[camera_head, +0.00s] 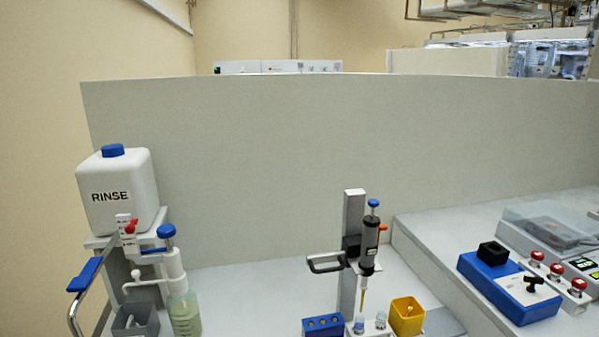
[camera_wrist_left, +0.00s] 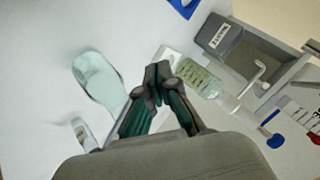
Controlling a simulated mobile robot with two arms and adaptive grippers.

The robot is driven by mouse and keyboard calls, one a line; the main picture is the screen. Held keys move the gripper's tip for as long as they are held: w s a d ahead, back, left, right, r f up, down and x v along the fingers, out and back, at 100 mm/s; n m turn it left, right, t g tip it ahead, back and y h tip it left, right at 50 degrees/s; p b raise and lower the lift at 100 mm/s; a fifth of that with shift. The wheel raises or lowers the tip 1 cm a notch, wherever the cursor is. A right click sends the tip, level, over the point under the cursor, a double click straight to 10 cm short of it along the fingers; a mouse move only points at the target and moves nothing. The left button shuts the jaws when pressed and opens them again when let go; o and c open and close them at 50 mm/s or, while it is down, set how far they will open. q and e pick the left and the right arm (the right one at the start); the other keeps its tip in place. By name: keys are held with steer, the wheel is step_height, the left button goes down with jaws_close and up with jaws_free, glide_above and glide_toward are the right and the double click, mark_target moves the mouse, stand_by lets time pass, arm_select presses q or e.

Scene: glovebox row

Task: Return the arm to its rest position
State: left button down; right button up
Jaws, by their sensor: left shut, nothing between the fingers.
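My left gripper (camera_wrist_left: 158,84) shows in the left wrist view, its dark fingertips together and nothing between them. It is over the pale bench, between a pale green glass bottle (camera_wrist_left: 97,80) on its left and a bottle of greenish liquid (camera_wrist_left: 199,76) on its right. The fingertips look close to that second bottle, but I cannot tell the gap. Neither gripper shows in the head view.
The head view shows a white RINSE tank (camera_head: 118,192) at left, the greenish liquid bottle (camera_head: 184,314), a pipette on a stand (camera_head: 352,245), a yellow cup (camera_head: 407,316) and a blue box (camera_head: 505,287). A small vial (camera_wrist_left: 83,133) and a grey bin (camera_wrist_left: 218,38) show in the wrist view.

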arm_select(q)
steer(key=s+d+f+n+g+h, duration=0.2)
steer(key=s+d+g, duration=0.15)
steer(key=s, duration=0.35)
steer(key=s+d+f+n+g+h, duration=0.1)
steer(key=s+d+f+g+h, duration=0.1)
steer(key=s+d, duration=0.45)
step_height(320, 180, down, 24)
steer(key=s+a+g, duration=0.1)
steer(key=s, duration=0.1)
steer(key=s+a+f, duration=0.1)
steer(key=s+f, duration=0.7)
steer(key=f, duration=0.1)
steer(key=s+a+f+g, duration=0.1)
steer(key=s+a+f, duration=0.1)
steer(key=s+f, duration=0.6)
steer(key=shift+s+a+f, duration=0.25)
steer(key=shift+s+f, duration=0.15)
steer(key=shift+s, duration=0.2)
